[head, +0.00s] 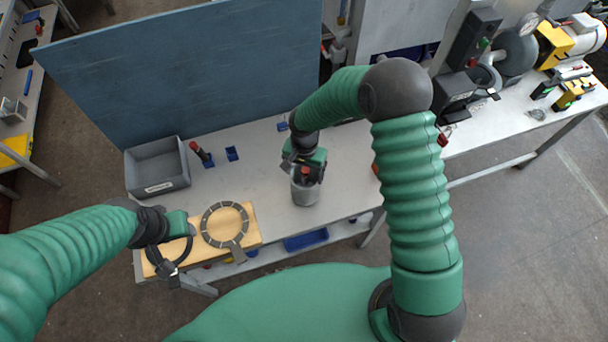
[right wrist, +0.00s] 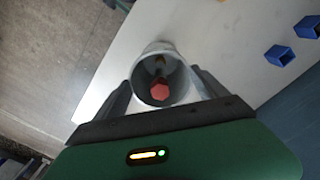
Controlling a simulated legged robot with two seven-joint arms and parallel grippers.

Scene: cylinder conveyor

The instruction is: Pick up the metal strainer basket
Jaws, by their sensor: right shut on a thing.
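The metal strainer basket is a grey, open-topped cylinder (head: 305,194) over the front part of the table, below my right gripper (head: 304,174). In the right wrist view the basket (right wrist: 146,92) is upright between the two dark fingers of the right gripper (right wrist: 160,92), which is shut on it. A red-ended part (right wrist: 160,92) shows inside its mouth. I cannot tell if its base touches the table. My left gripper (head: 172,258) is over the left end of the wooden board, by a dark ring shape; its jaws are unclear.
A blue panel (head: 190,70) closes off the back. Bare tabletop (head: 262,170) lies left of the basket.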

